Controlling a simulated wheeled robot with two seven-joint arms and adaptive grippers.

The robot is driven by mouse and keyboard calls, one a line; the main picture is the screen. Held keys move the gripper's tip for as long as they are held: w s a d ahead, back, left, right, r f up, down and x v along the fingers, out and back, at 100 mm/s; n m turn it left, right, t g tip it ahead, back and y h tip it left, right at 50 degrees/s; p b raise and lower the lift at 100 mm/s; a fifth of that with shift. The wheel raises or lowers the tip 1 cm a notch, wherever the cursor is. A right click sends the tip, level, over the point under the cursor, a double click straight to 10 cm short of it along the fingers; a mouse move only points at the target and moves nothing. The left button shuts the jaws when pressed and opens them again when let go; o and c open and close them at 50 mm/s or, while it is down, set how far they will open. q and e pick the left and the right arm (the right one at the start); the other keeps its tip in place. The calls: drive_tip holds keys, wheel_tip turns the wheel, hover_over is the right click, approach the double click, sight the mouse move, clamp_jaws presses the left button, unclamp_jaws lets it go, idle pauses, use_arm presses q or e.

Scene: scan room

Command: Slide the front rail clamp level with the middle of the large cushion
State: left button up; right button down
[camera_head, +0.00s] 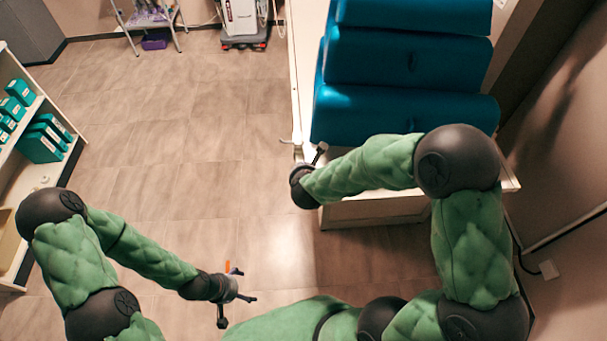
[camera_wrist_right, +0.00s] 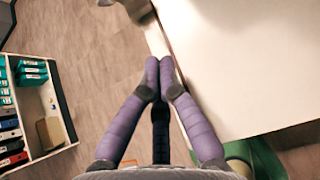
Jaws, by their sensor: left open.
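Large blue cushions (camera_head: 400,112) lie in a row on the white table (camera_head: 296,75), at the upper right of the head view. A small grey fitting (camera_head: 290,142) on the table's left edge looks like the front rail clamp. In the right wrist view a grey clamp-like part (camera_wrist_right: 133,9) shows at the table edge, beyond the fingertips. My left gripper (camera_head: 236,310) is open and empty above the floor.
A shelf with teal boxes (camera_head: 40,147) stands at the left. A wheeled machine (camera_head: 243,20) and a metal stand (camera_head: 150,22) are at the back. The floor left of the table is clear. A wall is close on the right.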

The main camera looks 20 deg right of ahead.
sight(301, 146)
drive_tip(key=x, duration=0.3)
drive_tip(key=shift+w+f+b, duration=0.1)
drive_tip(key=shift+f+b, duration=0.15)
drive_tip(key=shift+b, duration=0.1)
drive_tip(key=shift+w+d+r, duration=0.15)
drive_tip(key=shift+w, duration=0.4)
drive_tip(key=shift+w+d+r, duration=0.1)
drive_tip(key=shift+w+d, duration=0.1)
drive_tip(key=shift+w, duration=0.35)
drive_tip(key=shift+w+d, duration=0.15)
drive_tip(key=shift+w, duration=0.55)
drive_tip(key=w, duration=0.2)
drive_tip(key=w+d, duration=0.1)
drive_tip(key=w, duration=0.1)
drive_tip(key=shift+w+d, duration=0.15)
drive_tip(key=shift+w, duration=0.15)
